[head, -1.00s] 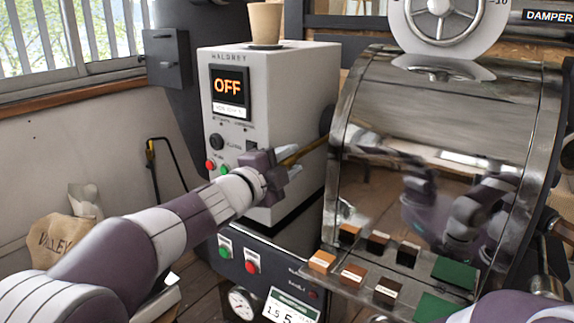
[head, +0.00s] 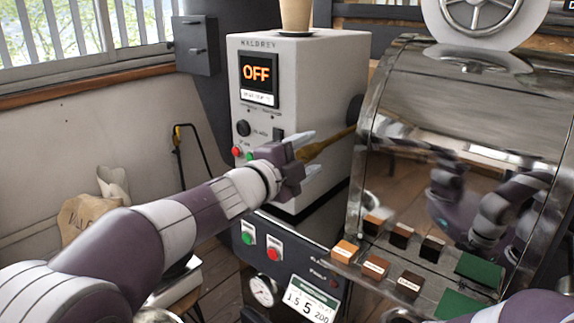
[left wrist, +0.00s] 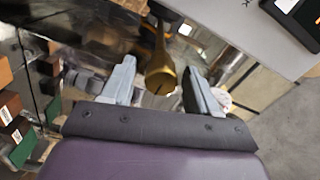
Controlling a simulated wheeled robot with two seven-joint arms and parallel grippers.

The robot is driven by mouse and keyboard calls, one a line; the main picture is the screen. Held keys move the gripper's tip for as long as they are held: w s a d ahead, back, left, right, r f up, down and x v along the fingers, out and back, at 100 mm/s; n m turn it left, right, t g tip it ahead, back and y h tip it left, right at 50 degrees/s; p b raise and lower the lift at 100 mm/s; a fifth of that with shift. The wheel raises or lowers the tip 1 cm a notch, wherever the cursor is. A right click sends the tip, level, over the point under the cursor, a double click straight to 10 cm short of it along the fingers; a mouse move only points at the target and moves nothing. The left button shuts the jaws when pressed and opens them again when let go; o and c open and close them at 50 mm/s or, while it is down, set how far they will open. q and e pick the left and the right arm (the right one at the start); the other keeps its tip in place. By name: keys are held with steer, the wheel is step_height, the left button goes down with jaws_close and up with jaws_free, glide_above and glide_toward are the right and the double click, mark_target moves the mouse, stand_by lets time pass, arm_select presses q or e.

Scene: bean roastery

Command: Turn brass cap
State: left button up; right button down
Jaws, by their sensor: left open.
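The brass cap (left wrist: 160,80) shows in the left wrist view as the round end of a brass-coloured piece, with a dark slot in its face. In the head view, the brass piece (head: 330,144) projects leftward from a dark fitting between the grey control box and the steel drum. My left gripper (head: 306,156) is open in front of it. In the left wrist view, the fingers of the left gripper (left wrist: 160,88) stand on either side of the cap, with visible gaps. My right gripper is not in view; only part of my right arm shows at the lower right.
The control box (head: 290,190) with an OFF display (head: 257,72) stands behind my left gripper. The shiny drum (head: 455,130) is to the right and reflects my arms. Small sample blocks (head: 375,267) and green pads (head: 480,268) lie below it. A cup (head: 296,15) stands on the box.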

arm_select(q)
steer(key=v, duration=0.9)
steer(key=shift+s+a, duration=0.2)
steer(key=shift+s, duration=0.1)
steer(key=s+a+f+n+g+y, duration=0.1)
steer(key=a+f+n+g+y, duration=0.1)
steer(key=a+f+n+y, duration=0.5)
steer(key=s+a+f+n+g+y, duration=0.25)
steer(key=a+f+n, duration=0.25)
steer(key=f+n, duration=0.5)
steer(key=s+f+n+g+y, duration=0.1)
steer(key=s+f+n+g, duration=0.4)
steer(key=s+f+g, duration=0.7)
steer(key=s+r+t+p, duration=0.3)
steer(key=r+p, duration=1.5)
steer(key=p, duration=0.4)
steer(key=shift+s+r+p, duration=0.2)
steer(key=shift+r+p, duration=0.1)
steer(key=shift+p, duration=0.05)
